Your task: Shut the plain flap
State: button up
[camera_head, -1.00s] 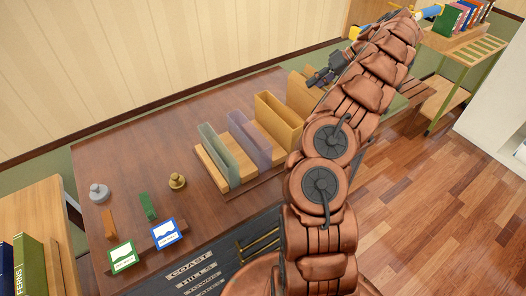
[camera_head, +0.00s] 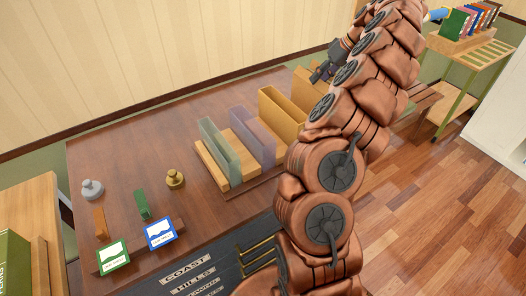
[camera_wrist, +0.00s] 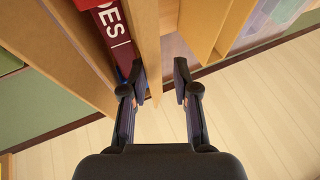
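My gripper (camera_wrist: 160,69) is open in the wrist view, with a clear gap between its two dark fingers. The end of a narrow light-wood board (camera_wrist: 146,40) shows between the fingertips; I cannot tell whether they touch it. In the head view my gripper (camera_head: 323,73) is small and dark, above the back end of the desk near a tan wooden holder (camera_head: 303,88). I cannot make out for certain which panel is the plain flap; my arm hides part of that end of the desk.
A red book (camera_wrist: 113,27) with white letters stands left of the board, between wooden panels. On the desk (camera_head: 130,160) are an ochre box (camera_head: 284,115), a purple divider (camera_head: 256,137), a grey-green divider (camera_head: 217,147) and a brass stamp (camera_head: 175,179). Wooden floor (camera_head: 440,190) is clear at right.

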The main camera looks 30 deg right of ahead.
aim_at(311, 85)
jog(key=shift+a+r+n+h+b, duration=0.15)
jog(key=shift+a+n+h+b, duration=0.25)
jog(key=shift+h+b, duration=0.8)
jog(key=shift+a+h+b, duration=0.4)
jog(key=shift+h, duration=0.5)
jog(key=shift+a+n+h+b, duration=0.25)
jog(key=shift+a+h+b, duration=0.15)
jog(key=shift+h, duration=0.6)
jog(key=shift+a+n+h+b, duration=0.25)
jog(key=shift+a+h+b, duration=0.1)
jog(key=shift+h, duration=0.65)
jog(key=shift+a+r, duration=0.15)
jog(key=b+v, duration=0.2)
jog(key=v, duration=0.5)
jog(key=s+a+f+g+y, duration=0.1)
jog(key=s+a+f, duration=0.1)
jog(key=a, duration=0.6)
jog(key=s+a+f+g+y, duration=0.1)
jog(key=s+a+f, duration=0.2)
jog(key=s+a, duration=0.2)
jog(key=s+a+f+g+y+p, duration=0.1)
jog(key=s+a+f, duration=0.2)
jog(key=a, duration=0.9)
jog(key=shift+s+f, duration=0.25)
jog(key=shift+s, duration=0.25)
